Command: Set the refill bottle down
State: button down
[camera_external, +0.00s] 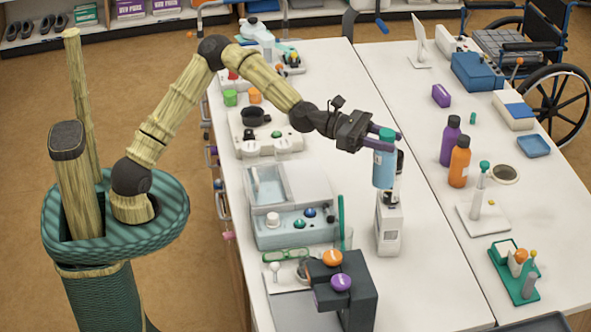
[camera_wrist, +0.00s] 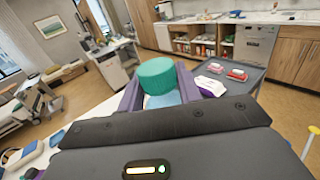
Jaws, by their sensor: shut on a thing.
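The refill bottle (camera_external: 384,168) is light blue with a green cap and is upright in the external view. My gripper (camera_external: 386,139) is shut on it near the top, with purple fingers on either side. The bottle appears to be in the air above the white table (camera_external: 350,95), its bottom overlapping the top of a white dispenser (camera_external: 388,228) in the picture. I cannot tell whether they touch. In the wrist view the green cap and a little of the blue body of the bottle (camera_wrist: 158,76) show between my gripper's fingers (camera_wrist: 160,90); its base is hidden.
A purple bottle (camera_external: 450,142) and an orange bottle (camera_external: 459,162) stand to the right. A pale blue-grey machine (camera_external: 292,225) is to the left, and a dark stand (camera_external: 350,298) with orange and purple knobs is in front. Bare tabletop lies right of the dispenser.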

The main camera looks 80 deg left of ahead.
notch_tip(320, 180, up, 2)
jog(key=shift+r, duration=0.1)
jog(key=w+a+f+n+t+y+b, duration=0.1)
jog(key=w+a+n+t+y+b, duration=0.1)
jog(key=w+a+n+y+b, duration=0.55)
jog(key=w+a+f+n+t+y+b, duration=0.1)
jog(key=w+a+f+n+y, duration=0.2)
jog(key=a+y, duration=0.85)
jog(key=s+a+r+n+g+y+b, duration=0.1)
jog(key=s+a+n+g+y+b, duration=0.15)
jog(key=a, duration=0.55)
jog(key=s+a+r+n+g+y+b, duration=0.2)
jog(key=s+a+n+g+y, duration=0.15)
jog(key=a, duration=0.55)
jog(key=s+a+r+n+g+y+b, duration=0.1)
jog(key=s+a+n+g+y+b, duration=0.2)
jog(key=a, duration=0.5)
notch_tip(320, 180, down, 26)
jog(key=h, duration=0.1)
jog(key=shift+w+r+n+p, duration=0.15)
jog(key=shift+w+n+p, duration=0.1)
jog(key=shift+n+p, duration=0.15)
